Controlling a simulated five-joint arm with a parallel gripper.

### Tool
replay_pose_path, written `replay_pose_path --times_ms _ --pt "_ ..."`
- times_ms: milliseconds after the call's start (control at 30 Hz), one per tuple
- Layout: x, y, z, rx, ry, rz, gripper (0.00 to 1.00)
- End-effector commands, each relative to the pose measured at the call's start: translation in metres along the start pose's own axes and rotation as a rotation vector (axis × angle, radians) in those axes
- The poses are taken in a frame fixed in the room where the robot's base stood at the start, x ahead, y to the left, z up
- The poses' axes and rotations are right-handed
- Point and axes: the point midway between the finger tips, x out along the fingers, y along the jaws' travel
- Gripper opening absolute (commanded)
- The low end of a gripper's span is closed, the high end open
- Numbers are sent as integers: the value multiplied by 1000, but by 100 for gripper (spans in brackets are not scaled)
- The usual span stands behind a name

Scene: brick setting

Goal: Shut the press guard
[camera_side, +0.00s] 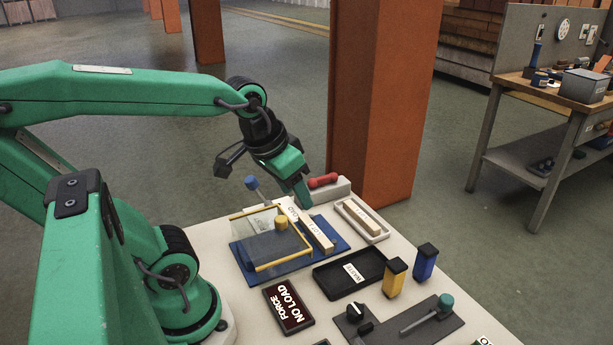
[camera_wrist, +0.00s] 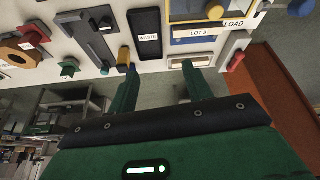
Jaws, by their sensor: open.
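The press (camera_side: 243,258) has a blue base and a dark bed at the table's far left. Its guard (camera_side: 284,265) is a yellow frame with a clear panel and a yellow knob (camera_side: 281,222). I cannot tell for sure how far the guard stands open. The guard's yellow frame (camera_wrist: 185,18) also shows at the top of the wrist view, partly cut off. My gripper (camera_side: 305,203) is open and empty, pointing down beyond the press's back right corner. In the wrist view its two green fingers (camera_wrist: 161,88) stand wide apart, clear of the guard.
A blue-knobbed lever (camera_side: 251,183) stands behind the press. A red handle (camera_side: 323,180) and a pale tray (camera_side: 372,232) lie to the right. A black waste tray (camera_side: 345,284), a yellow block (camera_side: 395,278) and a blue block (camera_side: 425,262) are nearer. An orange column (camera_side: 385,100) rises behind.

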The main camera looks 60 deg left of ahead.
Motion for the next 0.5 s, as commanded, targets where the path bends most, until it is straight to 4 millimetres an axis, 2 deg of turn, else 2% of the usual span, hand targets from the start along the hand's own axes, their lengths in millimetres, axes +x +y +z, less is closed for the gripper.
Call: replay_pose_path --times_ms 233,500 --pt "27 -37 -13 -214 -136 -60 50" --pt "58 -84 -16 -453 -279 -114 50"
